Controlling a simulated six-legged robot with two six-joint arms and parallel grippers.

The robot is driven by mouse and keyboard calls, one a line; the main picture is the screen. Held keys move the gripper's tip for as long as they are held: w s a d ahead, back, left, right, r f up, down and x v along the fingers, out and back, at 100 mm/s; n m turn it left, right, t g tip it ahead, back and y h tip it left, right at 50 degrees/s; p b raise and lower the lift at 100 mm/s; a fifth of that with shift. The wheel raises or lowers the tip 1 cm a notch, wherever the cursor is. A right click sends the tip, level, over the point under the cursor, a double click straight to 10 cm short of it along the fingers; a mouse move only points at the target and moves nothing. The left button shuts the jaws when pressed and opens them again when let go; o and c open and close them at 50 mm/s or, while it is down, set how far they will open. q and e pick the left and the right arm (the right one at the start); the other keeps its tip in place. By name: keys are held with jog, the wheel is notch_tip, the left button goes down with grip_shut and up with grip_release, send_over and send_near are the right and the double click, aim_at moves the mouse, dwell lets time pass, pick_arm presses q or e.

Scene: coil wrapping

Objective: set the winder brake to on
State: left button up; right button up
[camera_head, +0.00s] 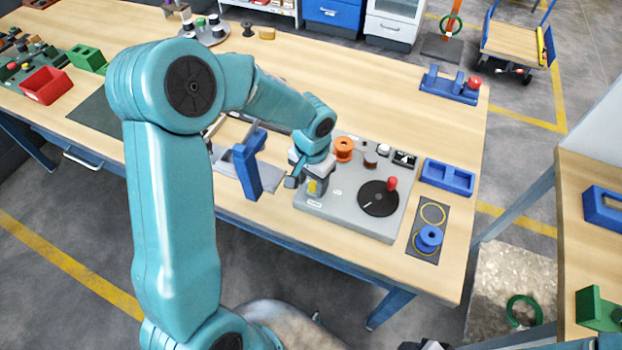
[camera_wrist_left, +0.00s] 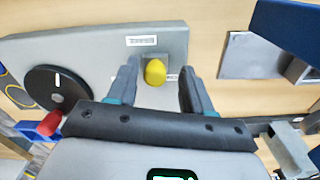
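The winder is a grey box (camera_head: 345,222) on the bench, with a black crank disc (camera_head: 378,198) and its red knob (camera_head: 392,183). The brake's yellow knob (camera_head: 313,187) is at the box's left front; it also shows in the left wrist view (camera_wrist_left: 155,72) beside a small white label (camera_wrist_left: 141,41). My left gripper (camera_head: 305,183) is over that corner. In the left wrist view its fingers (camera_wrist_left: 160,85) are spread, with the yellow knob between them and gaps on both sides. I cannot read the brake's setting. My right gripper is not seen.
A blue upright stand (camera_head: 247,165) is just left of my left gripper. An orange spool (camera_head: 344,149) is at the winder's back. A blue tray (camera_head: 447,177) and a blue spool (camera_head: 429,238) lie to its right. Bare bench lies behind.

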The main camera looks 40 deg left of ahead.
aim_at(311, 182)
pick_arm(q)
jog(key=shift+d+r, duration=0.15)
jog(key=shift+r, duration=0.05)
notch_tip(311, 182, up, 16)
jog(key=b, duration=0.1)
jog(key=shift+a, duration=0.2)
jog(key=shift+f, duration=0.1)
jog(key=shift+s, duration=0.1)
